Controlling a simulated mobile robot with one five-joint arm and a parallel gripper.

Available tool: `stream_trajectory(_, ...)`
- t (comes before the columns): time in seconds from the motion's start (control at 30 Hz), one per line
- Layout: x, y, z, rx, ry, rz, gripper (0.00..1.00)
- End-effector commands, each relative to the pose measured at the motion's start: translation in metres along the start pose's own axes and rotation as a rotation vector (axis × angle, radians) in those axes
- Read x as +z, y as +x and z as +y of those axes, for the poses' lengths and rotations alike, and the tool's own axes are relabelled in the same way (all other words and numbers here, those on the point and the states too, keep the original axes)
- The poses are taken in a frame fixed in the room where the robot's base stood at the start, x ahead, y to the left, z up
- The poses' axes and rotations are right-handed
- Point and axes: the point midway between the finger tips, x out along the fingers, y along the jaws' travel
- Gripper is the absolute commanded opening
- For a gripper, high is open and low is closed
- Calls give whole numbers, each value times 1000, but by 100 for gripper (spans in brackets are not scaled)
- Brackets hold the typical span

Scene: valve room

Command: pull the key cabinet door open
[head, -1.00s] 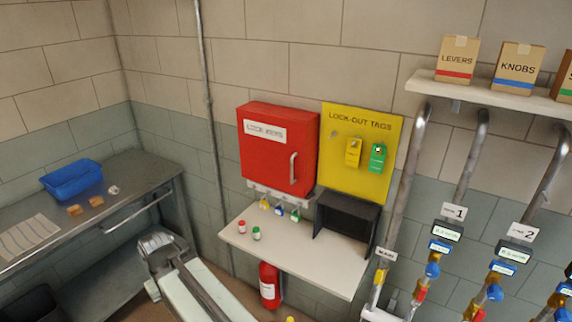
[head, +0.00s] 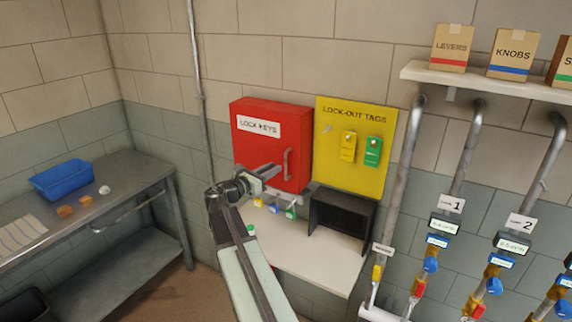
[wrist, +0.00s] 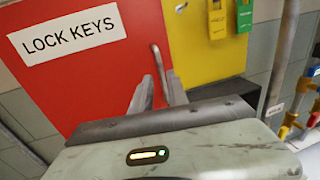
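The red key cabinet (head: 258,150), labelled LOCK KEYS, hangs on the wall with its door shut. Its grey vertical bar handle (head: 287,163) is on the door's right side. My gripper (head: 276,171) is in front of the door, just left of the handle in the head view. In the wrist view the two fingers of my gripper (wrist: 157,92) are apart, and the handle (wrist: 159,62) shows in line with the gap between them. The fingers look open and empty; whether the handle's lower end is between the tips, I cannot tell.
A yellow lock-out tags board (head: 348,175) hangs right of the cabinet. Below are a white shelf (head: 310,262) and a black open box (head: 342,215). Pipes with valves stand at the right. A metal bench (head: 125,190) with a blue bin (head: 67,179) is at the left.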

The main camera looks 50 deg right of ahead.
Motion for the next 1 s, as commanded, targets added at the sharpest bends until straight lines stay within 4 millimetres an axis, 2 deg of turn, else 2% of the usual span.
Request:
stream_trajectory(0.13,0,16,1,-1,3,2,20)
stream_trajectory(0.4,-1,65,0,-2,6,4,20)
stream_trajectory(0.5,-1,74,0,-3,6,4,20)
stream_trajectory(0.8,-1,77,-1,-2,7,4,20)
stream_trajectory(0.87,-1,77,-1,-2,7,4,3)
stream_trajectory(0.9,-1,77,-1,-2,7,4,0)
stream_trajectory(1.0,-1,77,-1,-2,7,4,0)
